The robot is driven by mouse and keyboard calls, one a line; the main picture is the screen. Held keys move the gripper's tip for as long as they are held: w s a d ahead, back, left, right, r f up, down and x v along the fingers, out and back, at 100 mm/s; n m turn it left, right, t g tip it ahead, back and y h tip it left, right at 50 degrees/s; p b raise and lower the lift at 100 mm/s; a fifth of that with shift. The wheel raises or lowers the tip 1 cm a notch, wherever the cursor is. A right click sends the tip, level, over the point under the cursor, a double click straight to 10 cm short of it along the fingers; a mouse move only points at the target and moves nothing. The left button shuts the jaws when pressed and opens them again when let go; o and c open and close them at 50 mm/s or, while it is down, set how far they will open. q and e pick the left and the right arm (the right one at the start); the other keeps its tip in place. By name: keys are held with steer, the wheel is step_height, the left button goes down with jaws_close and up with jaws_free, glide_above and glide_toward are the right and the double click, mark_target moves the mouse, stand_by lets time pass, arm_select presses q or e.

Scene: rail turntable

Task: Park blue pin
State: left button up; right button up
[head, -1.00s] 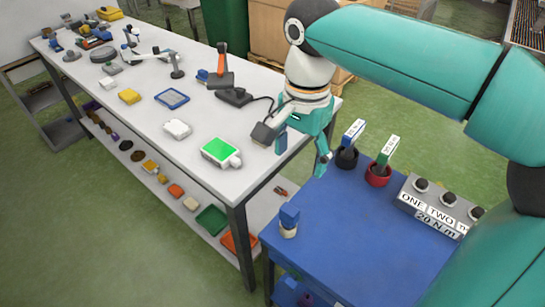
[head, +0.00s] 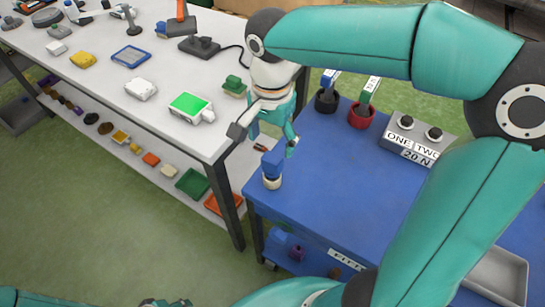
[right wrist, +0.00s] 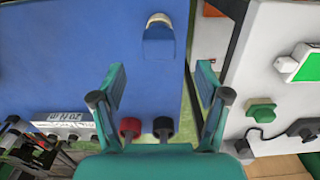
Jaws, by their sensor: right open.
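The blue pin (head: 272,165), a blue block on a cream round base, stands near the left corner of the blue table (head: 335,195). It also shows in the right wrist view (right wrist: 158,44), ahead of and between the fingers. My right gripper (head: 272,138) is open and empty, just above and behind the pin in the head view. Its two fingers also show apart in the right wrist view (right wrist: 160,82), with no visible contact with the pin. Only a small teal and dark part, perhaps my left gripper (head: 165,302), shows at the bottom edge; its jaws are hidden.
A black cup (head: 326,101) and a red cup (head: 361,117) hold tagged tools at the back of the blue table. A grey box (head: 408,140) labelled ONE, TWO stands right of them. The white workbench (head: 165,95) stands close on the left. The blue table's middle is clear.

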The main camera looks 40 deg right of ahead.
mark_target(272, 157)
step_height(272, 157, down, 7)
stand_by(0.3)
steer(key=shift+c, duration=0.3)
steer(key=shift+r, duration=0.1)
steer(key=c, duration=1.3)
